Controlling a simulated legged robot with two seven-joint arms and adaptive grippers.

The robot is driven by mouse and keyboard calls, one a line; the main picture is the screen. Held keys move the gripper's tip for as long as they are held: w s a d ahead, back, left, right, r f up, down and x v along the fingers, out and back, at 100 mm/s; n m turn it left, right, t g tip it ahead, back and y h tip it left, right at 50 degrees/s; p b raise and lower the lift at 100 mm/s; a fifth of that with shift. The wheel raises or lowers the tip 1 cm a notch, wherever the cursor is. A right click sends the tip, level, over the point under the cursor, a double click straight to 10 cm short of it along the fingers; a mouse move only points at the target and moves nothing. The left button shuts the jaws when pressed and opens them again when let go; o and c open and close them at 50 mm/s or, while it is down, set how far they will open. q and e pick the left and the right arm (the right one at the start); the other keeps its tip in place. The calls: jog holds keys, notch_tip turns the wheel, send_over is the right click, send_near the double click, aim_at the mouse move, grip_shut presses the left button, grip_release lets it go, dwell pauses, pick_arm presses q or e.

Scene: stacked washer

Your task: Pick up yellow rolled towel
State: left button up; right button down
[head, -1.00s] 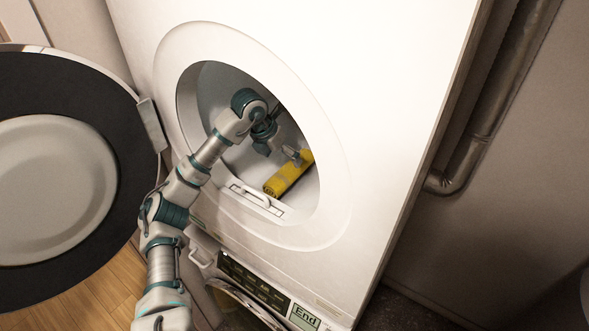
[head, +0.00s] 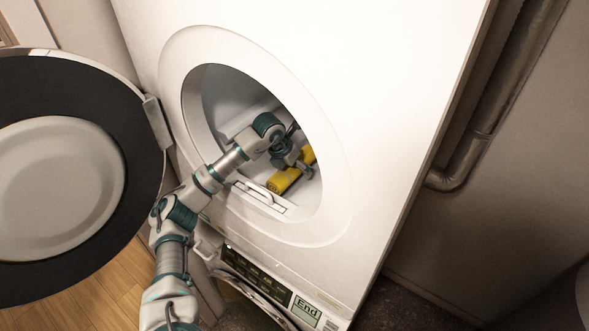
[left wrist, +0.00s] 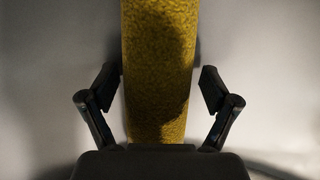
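The yellow rolled towel (head: 284,181) lies inside the drum of the upper machine, near the lower front of the opening. My left arm reaches in through the opening, and my left gripper (head: 299,168) is over the towel and hides its middle. In the left wrist view the towel (left wrist: 158,70) runs lengthwise between the two dark fingers of the left gripper (left wrist: 158,90). The fingers are spread, one on each side, with a gap showing at each. My right gripper is not in view.
The machine's open round door (head: 60,185) stands at the left, beside my arm. A lower machine with a display panel (head: 306,311) is below. A metal pipe (head: 470,150) runs along the wall at right.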

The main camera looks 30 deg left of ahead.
pick_arm(q)
jog(key=shift+a, duration=0.2)
jog(key=c, duration=0.8)
jog(key=shift+o, duration=0.2)
